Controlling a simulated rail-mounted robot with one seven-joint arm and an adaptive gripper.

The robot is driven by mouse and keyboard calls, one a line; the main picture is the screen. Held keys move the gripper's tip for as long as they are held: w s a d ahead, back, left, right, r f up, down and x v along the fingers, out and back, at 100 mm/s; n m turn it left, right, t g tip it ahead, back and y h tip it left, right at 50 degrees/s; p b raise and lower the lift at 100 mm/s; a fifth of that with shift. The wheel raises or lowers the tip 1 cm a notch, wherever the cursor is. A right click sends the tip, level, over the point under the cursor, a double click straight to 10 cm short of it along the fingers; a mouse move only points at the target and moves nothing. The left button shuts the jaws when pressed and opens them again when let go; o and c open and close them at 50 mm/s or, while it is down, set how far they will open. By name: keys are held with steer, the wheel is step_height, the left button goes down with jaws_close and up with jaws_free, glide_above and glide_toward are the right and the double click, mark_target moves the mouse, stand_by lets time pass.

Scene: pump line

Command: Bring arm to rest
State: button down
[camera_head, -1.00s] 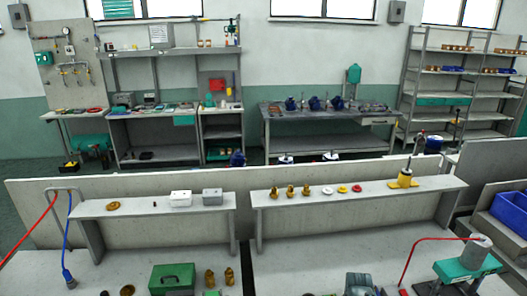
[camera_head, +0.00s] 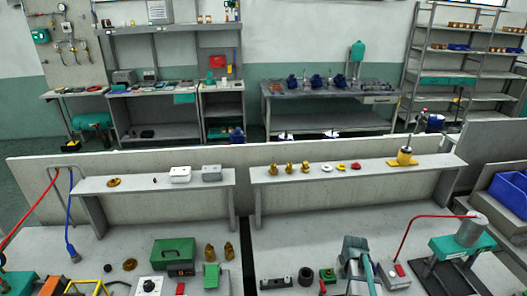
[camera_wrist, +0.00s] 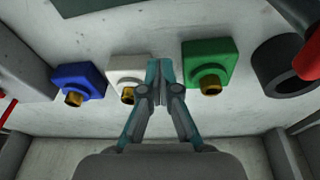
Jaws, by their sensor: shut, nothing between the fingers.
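My gripper (camera_wrist: 160,70) is shut and empty in the wrist view, its two teal fingertips together. Beyond the fingers, a blue block (camera_wrist: 70,77) and a white block (camera_wrist: 121,68) lie to the left. A green block (camera_wrist: 203,52) lies to the right. Each block carries a brass fitting. The fingertips overlap the right edge of the white block in the picture; I cannot tell whether they touch it.
A black ring (camera_wrist: 264,75) and a red part (camera_wrist: 309,61) are at the right of the wrist view. In the head view, the bench holds a green case (camera_head: 174,250), a teal stand (camera_head: 462,244) and a red hose (camera_head: 408,250). A raised shelf (camera_head: 285,195) runs behind.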

steer(key=w, duration=0.3)
steer(key=w+d, duration=0.1)
steer(key=w, duration=0.2)
steer(key=w+d, duration=0.1)
steer(key=w, duration=0.2)
steer(key=shift+d+r, duration=0.1)
steer(key=shift+r, duration=0.2)
